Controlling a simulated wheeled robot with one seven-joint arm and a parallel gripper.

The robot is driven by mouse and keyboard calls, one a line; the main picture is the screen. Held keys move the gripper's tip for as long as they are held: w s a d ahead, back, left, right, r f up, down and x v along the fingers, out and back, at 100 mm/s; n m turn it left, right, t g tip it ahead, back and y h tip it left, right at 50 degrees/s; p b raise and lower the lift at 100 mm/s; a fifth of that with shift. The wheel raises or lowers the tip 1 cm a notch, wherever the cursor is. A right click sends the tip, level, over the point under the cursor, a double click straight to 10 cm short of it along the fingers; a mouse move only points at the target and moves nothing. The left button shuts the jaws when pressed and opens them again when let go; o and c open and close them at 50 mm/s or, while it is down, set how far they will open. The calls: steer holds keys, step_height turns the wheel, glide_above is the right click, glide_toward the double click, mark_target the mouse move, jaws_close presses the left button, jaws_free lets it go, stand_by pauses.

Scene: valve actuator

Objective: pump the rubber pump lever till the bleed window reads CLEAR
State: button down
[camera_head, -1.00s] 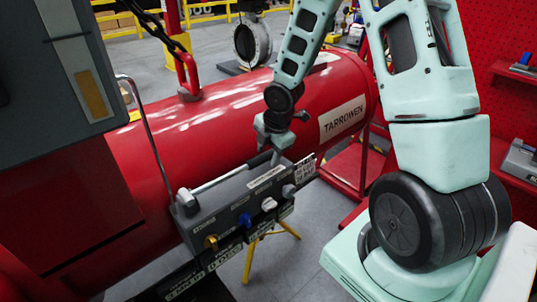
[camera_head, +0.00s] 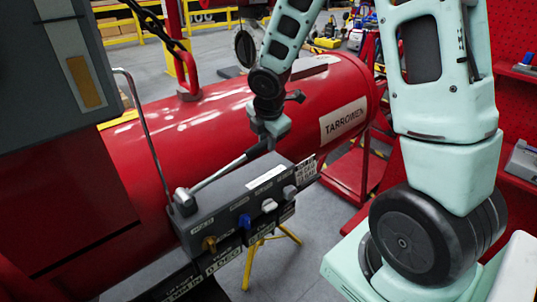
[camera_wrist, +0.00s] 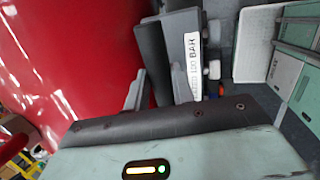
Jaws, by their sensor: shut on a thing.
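The pump lever is a silver rod (camera_head: 215,177) with a black rubber grip (camera_head: 257,150), rising to the right from its pivot on the grey pump box (camera_head: 213,222). My gripper (camera_head: 270,138) is at the grip's upper end, pointing down. In the wrist view, the dark grip (camera_wrist: 153,57) lies between the fingers of my gripper (camera_wrist: 156,88), which are shut on it. The box front carries a brass, a blue and a white knob. I cannot make out a bleed window or its reading.
A large red cylinder (camera_head: 225,115) marked TARROWEN lies behind the box. A thin upright metal rod (camera_head: 148,130) stands left of the lever. A grey panel (camera_head: 75,60) fills the upper left. A yellow stand (camera_head: 250,265) is under the box. Grey floor shows at right.

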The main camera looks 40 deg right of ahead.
steer(key=a+r+h, duration=0.1)
steer(key=r, duration=0.1)
steer(key=r+h+b, duration=0.1)
steer(key=r, duration=0.1)
steer(key=a+r+h+b, duration=0.1)
steer(key=r, duration=0.2)
steer(key=shift+a, duration=0.35)
steer(key=c, duration=1.2)
jaws_free()
steer(key=v, duration=0.5)
steer(key=b+v, duration=0.1)
steer(key=v, duration=1.1)
steer(key=shift+s+a+r, duration=0.1)
steer(key=shift+s+a, duration=0.15)
steer(key=shift+s, duration=0.05)
